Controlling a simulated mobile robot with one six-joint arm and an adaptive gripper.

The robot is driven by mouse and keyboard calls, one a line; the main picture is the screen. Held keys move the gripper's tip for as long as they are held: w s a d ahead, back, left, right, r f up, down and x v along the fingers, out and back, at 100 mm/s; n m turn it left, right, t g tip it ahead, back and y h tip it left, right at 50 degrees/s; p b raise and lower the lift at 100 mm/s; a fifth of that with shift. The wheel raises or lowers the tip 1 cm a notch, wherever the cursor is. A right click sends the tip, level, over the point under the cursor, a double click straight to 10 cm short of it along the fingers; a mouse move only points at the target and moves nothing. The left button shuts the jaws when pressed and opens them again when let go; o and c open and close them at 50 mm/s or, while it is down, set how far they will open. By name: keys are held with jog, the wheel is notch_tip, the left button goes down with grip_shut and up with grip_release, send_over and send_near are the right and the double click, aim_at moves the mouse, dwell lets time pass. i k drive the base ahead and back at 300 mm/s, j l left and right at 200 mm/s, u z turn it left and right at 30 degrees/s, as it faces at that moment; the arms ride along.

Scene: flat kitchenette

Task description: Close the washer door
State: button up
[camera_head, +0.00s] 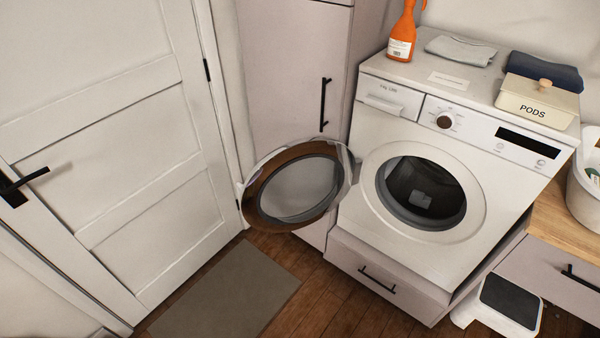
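The white washer (402,135) stands right of centre on a drawer base. Its round door (336,187) stands wide open, swung out to the left from a hinge on the left side of the opening. The door has a brown ring around a clear window, and its inner side faces me. The drum opening (424,190) is exposed, dark inside, with a small grey patch of reflection or cloth that I cannot identify. My gripper is not in view.
A white room door (110,120) with a black handle is at left. A tall cabinet (290,75) stands behind the washer door. A grey mat (228,295) lies on the wooden floor. A step stool (505,305) stands at lower right. An orange bottle (402,35), folded cloths and a PODS box (537,102) sit on top.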

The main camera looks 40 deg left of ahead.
aim_at(249, 192)
jog(key=j+z, duration=0.1)
jog(key=j, duration=0.45)
jog(key=j+z, duration=0.1)
jog(key=j, duration=0.45)
jog(key=j+z, duration=0.1)
jog(key=j, duration=0.5)
jog(key=j+z, duration=0.1)
jog(key=j, duration=0.45)
jog(key=j+z, duration=0.15)
jog(key=j, duration=0.4)
jog(key=k+j+z, duration=0.1)
jog(key=j, duration=0.45)
jog(key=k+j+z, duration=0.1)
jog(key=j, duration=0.45)
jog(key=k+j+z, duration=0.1)
jog(key=j, duration=0.4)
jog(key=k+l+u, duration=0.15)
jog(key=u, duration=0.2)
jog(key=k+l+u, duration=0.3)
jog(key=l+u, duration=0.2)
jog(key=u, duration=0.15)
jog(key=k+j, duration=0.05)
